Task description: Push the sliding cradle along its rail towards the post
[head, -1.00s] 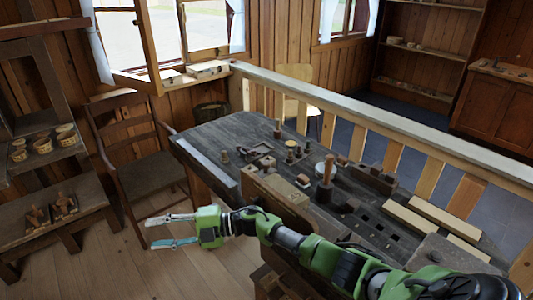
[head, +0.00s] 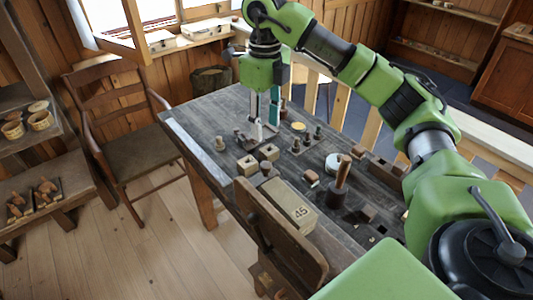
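My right gripper (head: 264,128) points down over the far part of the dark workbench (head: 205,110). Its two teal fingers stand apart with a gap between them, and their pale tips are low, close to the bench top. The fingers cover the spot where the upright post and a small low wooden piece showed earlier. I cannot clearly tell the sliding cradle, its rail or the post apart there, nor whether the fingertips touch anything. My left gripper is not in view.
Two small holed blocks (head: 247,165) lie nearer than the gripper. A block marked 45 (head: 291,206), a thick upright peg (head: 342,175), a white round tin (head: 334,163) and a board of small pegs (head: 305,142) are close by. A chair (head: 135,140) stands left of the bench.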

